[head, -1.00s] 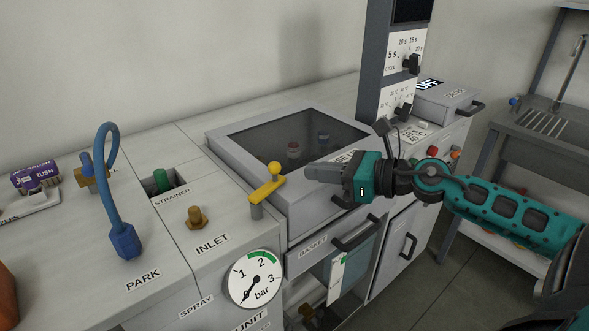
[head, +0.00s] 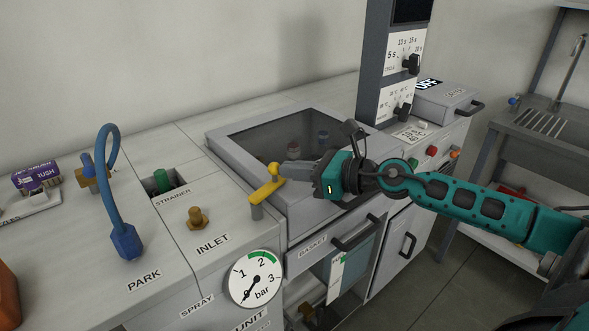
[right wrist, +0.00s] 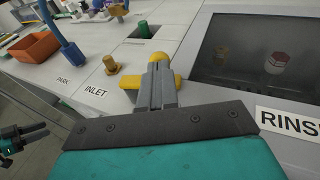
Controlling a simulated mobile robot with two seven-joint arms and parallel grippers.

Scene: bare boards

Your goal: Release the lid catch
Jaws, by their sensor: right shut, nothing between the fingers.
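The lid catch is a yellow lever (head: 266,192) with a round yellow knob, on a grey post at the front left corner of the lid (head: 240,139). My right gripper (head: 284,170) is shut and empty, its fingertips at the knob's right side; I cannot tell whether they touch. In the right wrist view the shut fingers (right wrist: 156,80) stand in front of the yellow catch (right wrist: 159,59) and hide its middle. The lid, with a dark window, is down. My left gripper (right wrist: 40,130) shows small at the left edge of the right wrist view; its opening is unclear.
A pressure gauge (head: 254,278) and a brass inlet fitting (head: 197,218) are left of the catch. A blue hose (head: 113,190) stands farther left. The basket drawer handle (head: 356,234) juts out below my right gripper. A control column (head: 390,70) rises behind.

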